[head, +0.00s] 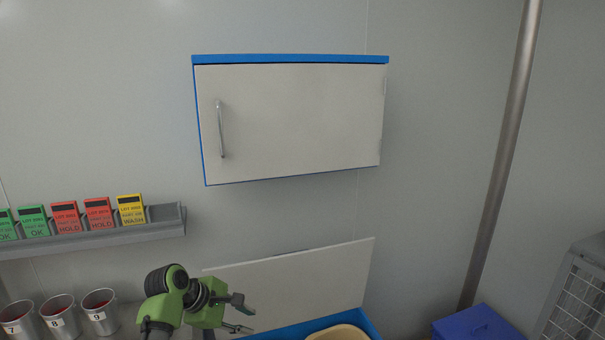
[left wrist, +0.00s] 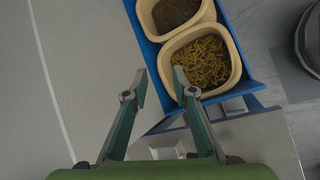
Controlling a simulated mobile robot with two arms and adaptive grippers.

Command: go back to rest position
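My left gripper (head: 247,319) shows at the bottom centre of the head view, on a green arm, in front of a leaning white panel. It is open: its two fingers stand apart with nothing between them. In the left wrist view, the open fingers (left wrist: 166,88) point toward a blue-edged drawer or tray (left wrist: 148,40) holding two cream bins. One bin (left wrist: 236,68) holds yellow-brown pieces; the other (left wrist: 209,10) holds dark brown material. The fingers look apart from the bins. My right gripper is in neither view.
A closed white wall cabinet (head: 290,120) with a blue top hangs above. A grey rack (head: 165,225) holds green, red and yellow cards at left. Numbered metal cups (head: 99,312) stand below it. A blue box (head: 478,326), wire crate (head: 580,295) and pole (head: 503,150) are at right.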

